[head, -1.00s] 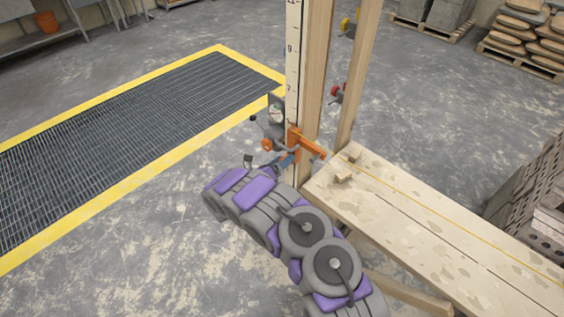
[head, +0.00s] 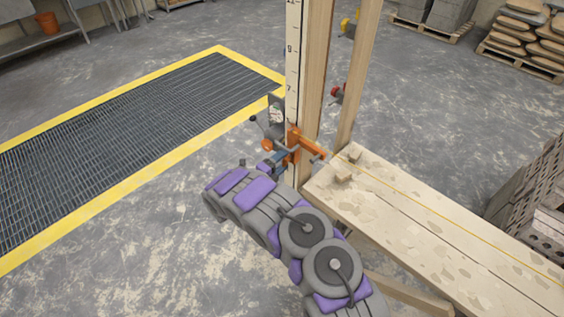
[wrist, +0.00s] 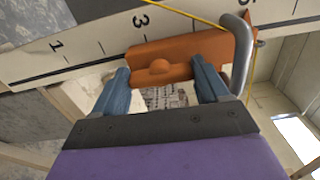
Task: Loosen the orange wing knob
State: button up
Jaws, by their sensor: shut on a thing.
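The orange wing knob (wrist: 158,69) shows in the wrist view as a flat two-winged piece with a round hub, in front of an orange clamp body (wrist: 205,48). My gripper (wrist: 162,75) has its blue fingers at the two ends of the wings and is shut on the knob. In the head view the orange clamp (head: 293,142) sits on the white numbered staff (head: 292,55), and my gripper (head: 281,160) meets it from below left. I cannot make out the knob's wings clearly there.
A wooden plank bench (head: 430,230) stands right of the staff, with a yellow line along it. Wooden uprights (head: 357,75) rise behind. A grey bent bar (wrist: 241,52) is close to my right finger. Floor and a yellow-edged grate (head: 130,110) lie left.

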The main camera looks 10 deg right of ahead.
jog(key=shift+w+a+n, duration=0.1)
jog(key=shift+a+n, duration=0.1)
jog(key=shift+n, duration=0.1)
jog(key=o, duration=1)
jog(key=shift+a, duration=0.1)
jog(key=shift+o, duration=0.3)
jog(key=p+v, duration=0.3)
jog(key=v, duration=1.4)
jog(key=shift+a, duration=0.15)
